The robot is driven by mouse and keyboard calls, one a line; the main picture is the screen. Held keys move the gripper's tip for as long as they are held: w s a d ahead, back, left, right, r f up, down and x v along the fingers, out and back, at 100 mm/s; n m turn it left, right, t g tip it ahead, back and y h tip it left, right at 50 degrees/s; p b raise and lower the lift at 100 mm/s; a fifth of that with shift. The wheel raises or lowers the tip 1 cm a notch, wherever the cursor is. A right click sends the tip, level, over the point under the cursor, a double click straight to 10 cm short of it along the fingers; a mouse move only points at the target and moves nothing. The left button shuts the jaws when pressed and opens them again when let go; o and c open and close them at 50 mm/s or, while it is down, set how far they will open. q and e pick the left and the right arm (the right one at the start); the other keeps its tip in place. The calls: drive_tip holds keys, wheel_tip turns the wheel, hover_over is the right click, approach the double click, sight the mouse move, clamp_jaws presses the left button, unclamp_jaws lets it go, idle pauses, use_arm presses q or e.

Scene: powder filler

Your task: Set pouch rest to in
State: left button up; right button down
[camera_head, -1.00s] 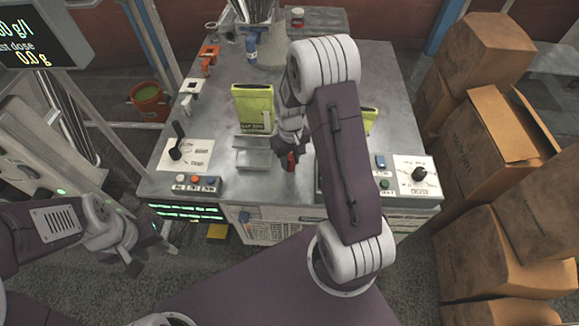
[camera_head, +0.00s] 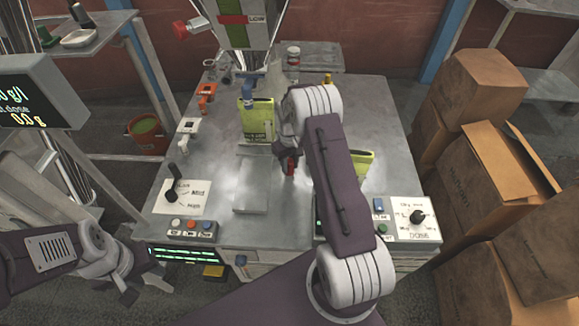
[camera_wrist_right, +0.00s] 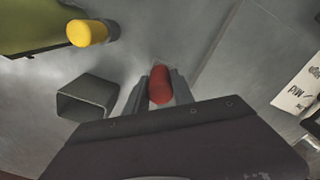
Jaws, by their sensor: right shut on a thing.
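My right gripper (camera_head: 284,152) is shut on a red handle (camera_head: 291,165) beside the green pouch. In the right wrist view the red handle (camera_wrist_right: 160,85) sits between the two fingers. The green pouch (camera_head: 256,122) stands upright at the middle of the table, below the filler's spout. A grey flat plate (camera_head: 256,190) lies in front of it. The pouch rest itself is hard to make out under the pouch and behind my arm. My left gripper (camera_head: 128,290) hangs low at the left, away from the table; its jaws are too unclear to read.
A lever panel (camera_head: 182,195) and a button box (camera_head: 192,228) are at the table's front left. A dial panel (camera_head: 412,217) is at the front right. A second green pouch (camera_head: 360,168) is partly behind my right arm. Cardboard boxes (camera_head: 485,170) stack at the right.

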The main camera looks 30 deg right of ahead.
drive_tip(key=shift+w+d, duration=0.25)
drive_tip(key=shift+w, duration=0.15)
use_arm(q)
drive_tip(key=shift+w+d+r, duration=0.1)
drive_tip(key=shift+w, duration=0.05)
use_arm(e)
drive_tip(key=shift+w+r, duration=0.1)
drive_tip(key=shift+w+d+r, duration=0.1)
drive_tip(key=c, duration=1.1)
unclamp_jaws()
use_arm(q)
drive_tip(key=shift+w+d, duration=0.1)
drive_tip(key=shift+w, duration=0.1)
use_arm(e)
drive_tip(key=shift+f, duration=0.2)
drive_tip(key=shift+r, duration=0.25)
use_arm(q)
drive_tip(key=shift+s+r+p, duration=0.1)
drive_tip(key=shift+r+p, duration=0.55)
use_arm(e)
wheel_tip(320, 180, up, 9)
drive_tip(key=shift+f, duration=0.15)
